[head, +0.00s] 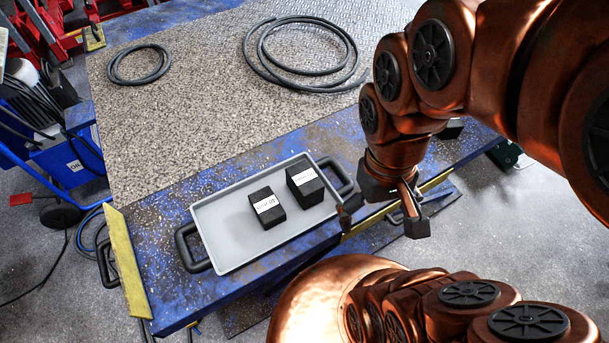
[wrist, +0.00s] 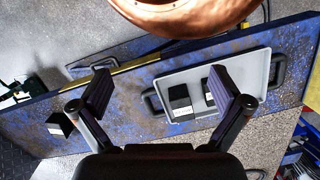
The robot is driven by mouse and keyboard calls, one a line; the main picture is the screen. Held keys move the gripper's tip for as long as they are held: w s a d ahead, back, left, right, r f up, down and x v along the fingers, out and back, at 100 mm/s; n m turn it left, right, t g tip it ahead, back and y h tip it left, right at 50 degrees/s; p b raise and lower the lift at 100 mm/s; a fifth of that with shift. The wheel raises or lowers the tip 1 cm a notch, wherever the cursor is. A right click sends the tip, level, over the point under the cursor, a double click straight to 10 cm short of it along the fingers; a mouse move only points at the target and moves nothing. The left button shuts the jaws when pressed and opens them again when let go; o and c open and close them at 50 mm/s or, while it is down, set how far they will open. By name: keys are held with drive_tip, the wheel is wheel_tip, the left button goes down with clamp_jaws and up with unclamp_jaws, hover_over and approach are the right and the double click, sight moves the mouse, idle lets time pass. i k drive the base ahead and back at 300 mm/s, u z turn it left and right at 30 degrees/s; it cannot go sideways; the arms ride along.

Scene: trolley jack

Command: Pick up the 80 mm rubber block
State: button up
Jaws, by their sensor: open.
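Two black blocks with white labels stand in a grey tray (head: 218,247). The taller block (head: 305,186) is on the right and the lower block (head: 267,209) is left of it; their label print is too small to read surely. In the wrist view the taller block (wrist: 180,103) shows between my fingers, and the lower one (wrist: 211,103) is partly hidden by a finger. Another black block (wrist: 58,124) lies outside the tray; in the head view it (head: 451,129) is mostly behind my arm. My gripper (head: 384,219) is open and empty, right of the tray, apart from the blocks.
The tray has black handles at both ends and sits on a worn blue bench (head: 150,232) with yellow edging. Two coiled black hoses (head: 140,64) lie on the grey textured mat (head: 200,110). A blue trolley (head: 72,160) stands at the left.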

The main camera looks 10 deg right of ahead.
sight(307, 188)
drive_tip(key=z, duration=1.65)
drive_tip(key=k, duration=1.35)
drive_tip(key=u, duration=2.2)
